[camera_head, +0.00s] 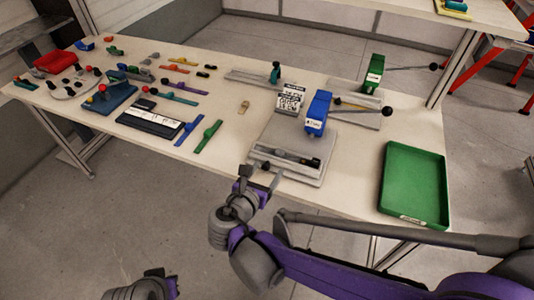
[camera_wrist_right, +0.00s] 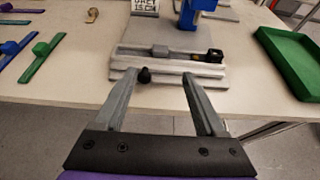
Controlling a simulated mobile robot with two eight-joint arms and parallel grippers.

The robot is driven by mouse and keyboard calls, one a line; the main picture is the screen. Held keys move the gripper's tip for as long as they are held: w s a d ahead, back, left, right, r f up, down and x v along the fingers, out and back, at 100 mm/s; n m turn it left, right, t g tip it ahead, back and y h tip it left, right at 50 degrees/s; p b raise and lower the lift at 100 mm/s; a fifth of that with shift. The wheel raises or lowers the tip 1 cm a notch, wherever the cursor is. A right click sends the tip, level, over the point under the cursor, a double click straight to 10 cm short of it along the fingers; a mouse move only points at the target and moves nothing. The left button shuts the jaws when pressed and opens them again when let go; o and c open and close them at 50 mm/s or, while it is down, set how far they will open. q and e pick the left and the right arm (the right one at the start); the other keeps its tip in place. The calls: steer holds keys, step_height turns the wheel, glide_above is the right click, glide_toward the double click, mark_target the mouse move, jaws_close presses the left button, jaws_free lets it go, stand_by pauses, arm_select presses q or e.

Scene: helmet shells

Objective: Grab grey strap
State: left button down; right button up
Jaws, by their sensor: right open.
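I cannot clearly pick out a grey strap. A small greyish piece (camera_head: 145,62) lies among the coloured straps on the left half of the table, too small to identify. A fixture (camera_head: 287,172) near the table's front edge holds a dark bar with a grey block on its rail; the block (camera_wrist_right: 160,51) is clearer in the right wrist view. My right gripper (camera_head: 260,177) is open and empty, just in front of the fixture. Its spread fingers (camera_wrist_right: 158,78) point toward the fixture, with a black knob (camera_wrist_right: 145,75) showing between them. Part of my left arm shows at the bottom left; its jaws are unclear.
A green strap (camera_head: 208,136) and a blue strap (camera_head: 187,133) lie left of the fixture. A blue press head (camera_head: 318,112) stands over the fixture's back, with a green one (camera_head: 374,74) behind. An empty green tray (camera_head: 414,188) fills the right end.

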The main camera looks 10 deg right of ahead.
mark_target(279, 154)
steer(key=x, duration=0.4)
steer(key=shift+s+d+r, duration=0.1)
steer(key=shift+d, duration=0.05)
steer(key=shift+b+x, duration=0.5)
steer(key=shift+x, duration=2.7)
steer(key=shift+r, duration=0.2)
jaws_close()
